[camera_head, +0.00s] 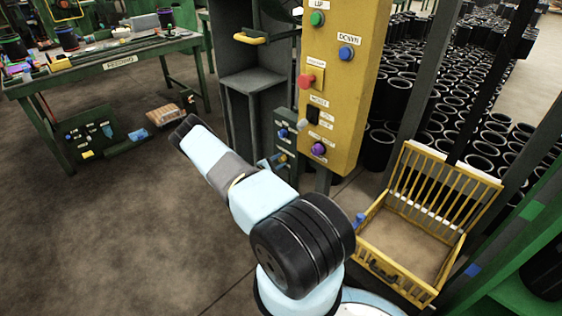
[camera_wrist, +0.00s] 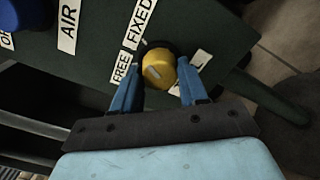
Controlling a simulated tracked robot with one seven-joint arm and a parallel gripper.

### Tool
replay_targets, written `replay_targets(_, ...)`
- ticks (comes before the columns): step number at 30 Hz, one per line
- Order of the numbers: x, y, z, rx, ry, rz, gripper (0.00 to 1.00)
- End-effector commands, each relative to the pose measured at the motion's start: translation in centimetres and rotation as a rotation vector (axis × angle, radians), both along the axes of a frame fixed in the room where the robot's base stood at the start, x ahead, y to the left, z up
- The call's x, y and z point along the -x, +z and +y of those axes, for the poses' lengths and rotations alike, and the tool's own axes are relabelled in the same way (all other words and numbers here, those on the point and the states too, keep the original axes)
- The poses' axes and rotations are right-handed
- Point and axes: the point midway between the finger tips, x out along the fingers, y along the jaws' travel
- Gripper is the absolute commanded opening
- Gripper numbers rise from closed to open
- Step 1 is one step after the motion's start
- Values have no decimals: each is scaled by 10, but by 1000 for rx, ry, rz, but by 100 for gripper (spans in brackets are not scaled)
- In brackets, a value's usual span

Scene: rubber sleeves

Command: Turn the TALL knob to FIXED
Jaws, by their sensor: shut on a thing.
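The yellow TALL knob (camera_wrist: 158,68) sits on a dark green panel (camera_wrist: 90,62) in the wrist view. My gripper (camera_wrist: 158,88) has its two blue fingers on either side of the knob and is shut on it. A grey mark shows on the knob's face; I cannot tell surely which label it points to. The FREE label (camera_wrist: 122,68) is left of the knob and the FIXED label (camera_wrist: 140,22) is above and left. A label to the right is partly hidden, with an L showing. In the head view my gripper (camera_head: 270,162) is at the small green control box (camera_head: 287,118).
A blue knob (camera_wrist: 6,14) and the AIR label (camera_wrist: 68,25) are on the same panel. The yellow control column (camera_head: 343,80) stands close right of the box. A yellow crate (camera_head: 405,228) is at right; a green workbench (camera_head: 110,62) is at left. The floor between is mostly clear.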

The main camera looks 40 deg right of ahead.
Motion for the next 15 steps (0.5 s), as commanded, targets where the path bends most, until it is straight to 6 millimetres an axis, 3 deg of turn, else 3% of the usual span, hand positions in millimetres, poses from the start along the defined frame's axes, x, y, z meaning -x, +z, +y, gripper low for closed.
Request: replay_targets(15,-2,-1,2,-17,4,-149,12)
